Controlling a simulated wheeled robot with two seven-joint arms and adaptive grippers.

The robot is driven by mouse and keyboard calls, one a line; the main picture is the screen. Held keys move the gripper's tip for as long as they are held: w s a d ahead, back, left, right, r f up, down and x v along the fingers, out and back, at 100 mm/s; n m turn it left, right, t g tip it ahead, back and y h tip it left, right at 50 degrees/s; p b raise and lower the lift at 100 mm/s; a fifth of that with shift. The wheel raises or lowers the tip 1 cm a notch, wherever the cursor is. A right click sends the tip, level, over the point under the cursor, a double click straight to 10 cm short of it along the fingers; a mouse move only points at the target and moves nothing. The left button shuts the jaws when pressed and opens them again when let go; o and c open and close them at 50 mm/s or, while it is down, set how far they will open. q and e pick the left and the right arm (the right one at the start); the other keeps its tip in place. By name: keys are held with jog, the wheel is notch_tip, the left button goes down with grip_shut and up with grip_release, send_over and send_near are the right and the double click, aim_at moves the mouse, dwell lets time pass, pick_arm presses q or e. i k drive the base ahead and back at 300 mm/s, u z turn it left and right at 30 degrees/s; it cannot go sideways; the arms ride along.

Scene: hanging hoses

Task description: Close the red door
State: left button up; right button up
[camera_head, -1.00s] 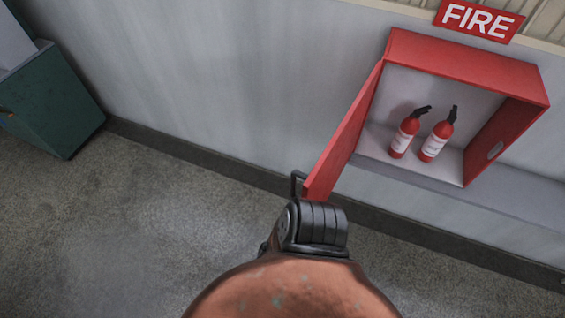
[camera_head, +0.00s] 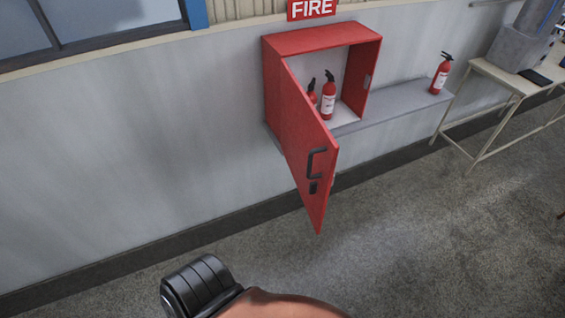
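The red door (camera_head: 300,140) belongs to a red wall cabinet (camera_head: 320,40) and stands wide open. It is hinged at the cabinet's left side and sticks out from the wall toward me. Its outer face shows a black handle (camera_head: 312,163) near the free edge, with a small dark latch (camera_head: 313,188) below it. Part of one of my arms, with a black ribbed joint, shows at the bottom, apart from the door. No gripper fingers show in this view.
Two fire extinguishers (camera_head: 328,95) stand inside the cabinet; the door partly hides one. Another extinguisher (camera_head: 440,74) stands on the grey ledge (camera_head: 395,108) to the right. A metal-legged table (camera_head: 500,76) is at the far right. The floor below the door is clear.

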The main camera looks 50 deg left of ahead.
aim_at(294, 149)
jog(key=u, duration=1.3)
